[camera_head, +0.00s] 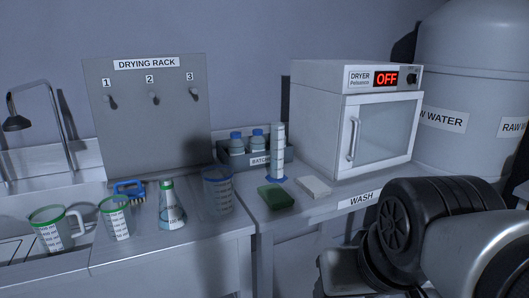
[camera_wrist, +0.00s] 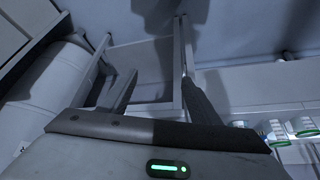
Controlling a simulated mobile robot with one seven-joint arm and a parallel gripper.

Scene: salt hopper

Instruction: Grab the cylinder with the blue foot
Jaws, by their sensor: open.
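The cylinder with the blue foot (camera_head: 278,152) is tall, clear and marked with a scale. In the head view my arm is at the lower right and the fingers are hidden. I cannot make out the cylinder in the wrist view.
A green sponge (camera_head: 276,197) and white block (camera_head: 314,187) lie before the cylinder. A blue-rimmed beaker (camera_head: 217,190), flask (camera_head: 171,207) and green-rimmed jugs (camera_head: 57,230) stand left. The dryer (camera_head: 356,120) is close right. Blue-capped bottles (camera_head: 237,143) sit in the bin (camera_head: 235,160).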

